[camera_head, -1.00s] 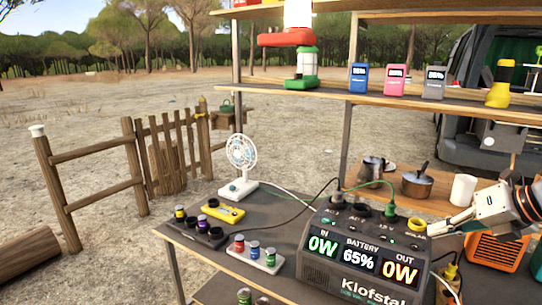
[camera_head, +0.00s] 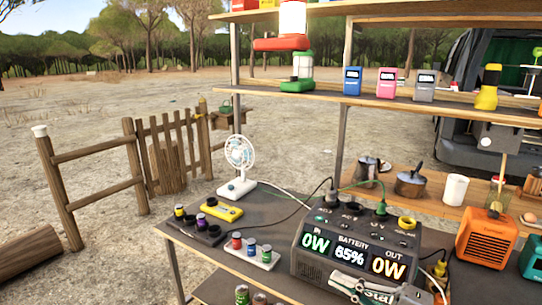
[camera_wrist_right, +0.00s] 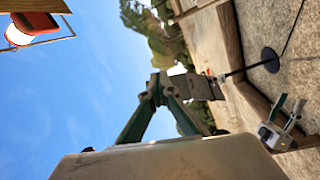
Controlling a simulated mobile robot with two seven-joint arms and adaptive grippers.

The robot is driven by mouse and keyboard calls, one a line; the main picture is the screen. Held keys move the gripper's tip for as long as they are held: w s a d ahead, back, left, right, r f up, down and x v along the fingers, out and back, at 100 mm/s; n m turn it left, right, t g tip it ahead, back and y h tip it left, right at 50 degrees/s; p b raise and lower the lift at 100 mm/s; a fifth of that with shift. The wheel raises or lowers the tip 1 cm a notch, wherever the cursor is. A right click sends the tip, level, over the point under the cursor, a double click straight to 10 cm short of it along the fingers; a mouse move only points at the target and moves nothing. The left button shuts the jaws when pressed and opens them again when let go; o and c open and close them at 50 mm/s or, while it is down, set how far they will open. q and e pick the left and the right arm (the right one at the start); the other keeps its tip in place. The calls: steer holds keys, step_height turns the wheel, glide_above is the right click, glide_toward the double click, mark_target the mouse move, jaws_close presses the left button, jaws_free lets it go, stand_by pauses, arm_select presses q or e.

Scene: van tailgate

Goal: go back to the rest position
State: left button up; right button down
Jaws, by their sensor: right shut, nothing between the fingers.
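My right gripper (camera_head: 340,281) is at the bottom of the head view, in front of the lower face of the power station (camera_head: 318,268). Its fingers are shut with nothing between them. In the right wrist view its dark green fingers (camera_wrist_right: 158,86) meet at the tips against the sky. The power station's display reads 0W in, 65% battery and 0W out, and the gripper covers part of the brand name below. I cannot tell whether the gripper touches the case. My left gripper is not in the head view.
The table holds a white fan (camera_head: 238,165), a yellow strip (camera_head: 221,211) and a tray of coloured jars (camera_head: 251,251). Cables run from the power station's top. An orange heater (camera_head: 487,237) stands at right. A shelf (camera_head: 420,102) with small devices spans above. Open ground lies left.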

steer(key=s+d+f+m+t+h, duration=0.25)
steer(key=f+m+h, duration=0.25)
steer(key=f+m, duration=0.3)
steer(key=s+d+f+m+t+h, duration=0.2)
steer(key=f+m+t+h, duration=0.15)
steer(key=f+m, duration=0.4)
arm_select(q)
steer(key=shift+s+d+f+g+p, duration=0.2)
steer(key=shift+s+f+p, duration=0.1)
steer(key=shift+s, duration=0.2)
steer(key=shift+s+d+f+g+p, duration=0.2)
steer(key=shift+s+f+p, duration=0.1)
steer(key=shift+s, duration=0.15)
arm_select(e)
steer(key=s+f+m+g+h, duration=0.5)
steer(key=s+f, duration=1)
steer(key=f, duration=0.3)
steer(key=shift+d+m+g, duration=0.25)
steer(key=shift+m+g, duration=0.45)
steer(key=shift+m, duration=0.15)
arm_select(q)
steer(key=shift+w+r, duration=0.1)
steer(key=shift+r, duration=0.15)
arm_select(e)
steer(key=shift+s, duration=0.1)
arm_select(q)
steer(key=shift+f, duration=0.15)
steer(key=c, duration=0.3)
